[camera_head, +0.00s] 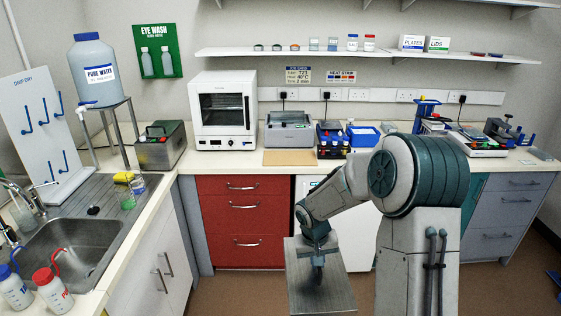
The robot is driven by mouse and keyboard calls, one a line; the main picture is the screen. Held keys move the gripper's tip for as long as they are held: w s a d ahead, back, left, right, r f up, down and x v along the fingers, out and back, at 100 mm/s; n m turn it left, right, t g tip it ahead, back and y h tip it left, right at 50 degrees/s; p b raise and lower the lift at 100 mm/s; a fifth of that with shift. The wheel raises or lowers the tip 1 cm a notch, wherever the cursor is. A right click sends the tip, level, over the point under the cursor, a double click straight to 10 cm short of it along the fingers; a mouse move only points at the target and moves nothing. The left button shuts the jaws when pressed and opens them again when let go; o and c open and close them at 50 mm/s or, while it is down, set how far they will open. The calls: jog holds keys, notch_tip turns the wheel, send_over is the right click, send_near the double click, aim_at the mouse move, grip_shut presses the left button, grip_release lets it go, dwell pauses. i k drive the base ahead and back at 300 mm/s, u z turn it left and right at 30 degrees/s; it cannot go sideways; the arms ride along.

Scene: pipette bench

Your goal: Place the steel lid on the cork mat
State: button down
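The steel lid (335,296) is a flat, grey, brushed-metal plate in the lower middle of the head view. It is in front of the bench, with its lower edge near the picture's bottom. My gripper (317,262) points down at the middle of the lid and appears shut on its grip. The fingertips are small and dark, so the exact hold is hard to see. The cork mat (290,158) is a tan rectangle lying bare on the counter, behind and above the lid in the picture.
A white oven (222,110) stands left of the mat, and a grey machine (290,129) stands right behind it. A dark rack (331,140) is close on the right. My arm hides part of the counter on the right.

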aim_at(290, 157)
jog(key=u, duration=0.85)
jog(key=i, duration=2.3)
jog(key=z, duration=1.05)
